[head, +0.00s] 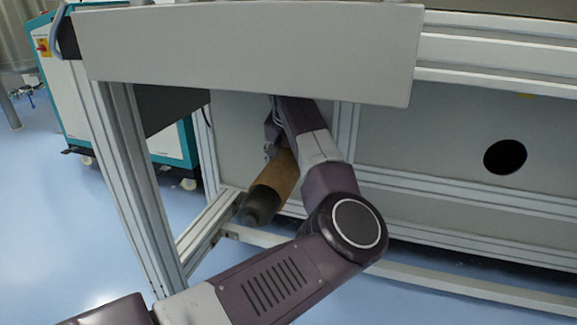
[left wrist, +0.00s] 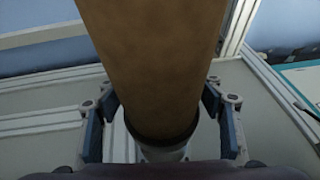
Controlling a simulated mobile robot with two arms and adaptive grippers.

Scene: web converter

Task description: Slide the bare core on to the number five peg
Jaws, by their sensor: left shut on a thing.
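The brown core (head: 273,178) hangs tilted under the grey panel in the head view, its lower end toward the lower left. A dark rounded piece with a narrower tip (head: 257,207) shows at that lower end; I cannot tell whether it belongs to the core or is a peg. My left gripper (head: 273,138) is shut around the core near its upper end, partly hidden by my arm. In the left wrist view the core (left wrist: 152,60) fills the middle between the fingers (left wrist: 158,112), with a dark band and a pale grey round part (left wrist: 160,152) at the near end. No peg number is readable. My right gripper is out of view.
A wide grey panel (head: 245,48) overhangs the gripper. A metal frame post (head: 128,185) stands left and low rails (head: 205,228) run below. A back wall with a dark round hole (head: 505,157) is at right. A teal-and-white cabinet (head: 62,90) stands behind left.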

